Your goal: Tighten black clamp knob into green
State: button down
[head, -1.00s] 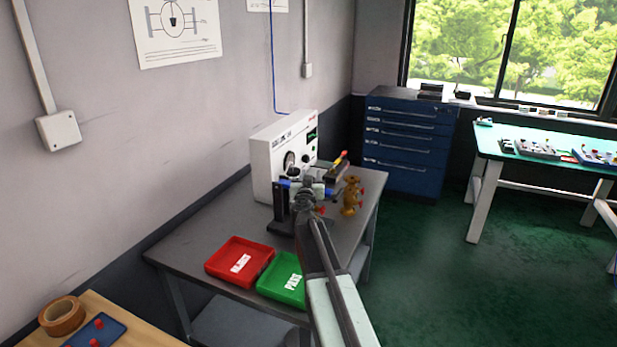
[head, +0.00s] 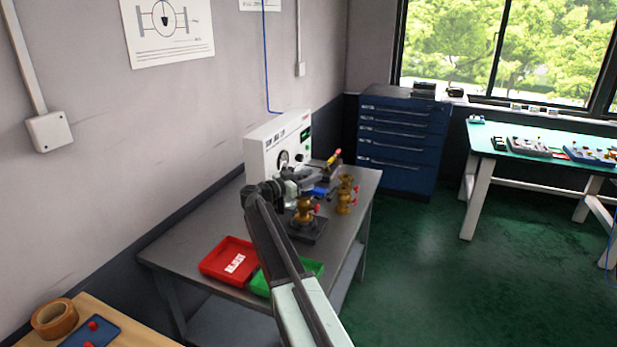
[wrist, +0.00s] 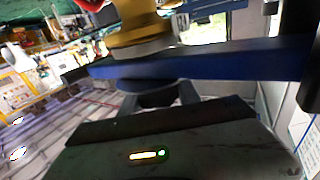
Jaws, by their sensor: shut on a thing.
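The fixture has a black base (head: 309,231), a blue clamp bar (head: 321,191) and a brass valve body (head: 303,212) under the bar. My gripper (head: 316,181) is over the bar, shut on the black clamp knob, which the jaws and arm mostly hide. The wrist view shows the blue bar (wrist: 215,64) crossing close in front, with the brass body (wrist: 143,33) behind it. Below, a lit strip (wrist: 150,155) on a dark surface glows whitish yellow, with a green spot at its right end. I cannot clearly make out the finger tips.
A second brass valve (head: 345,196) with red parts stands right of the fixture. A white test box (head: 262,150) stands behind. The red tray (head: 226,262) and green tray (head: 309,266) lie at the bench front. My arm partly covers the green tray.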

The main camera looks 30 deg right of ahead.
jog(key=shift+s+m+g, duration=0.15)
jog(key=shift+m+g, duration=0.35)
jog(key=shift+g, duration=0.2)
jog(key=c, duration=0.9)
grip_release()
jog(key=a, duration=0.5)
jog(key=s+a, duration=0.1)
jog(key=a, duration=0.1)
jog(key=shift+a, duration=0.35)
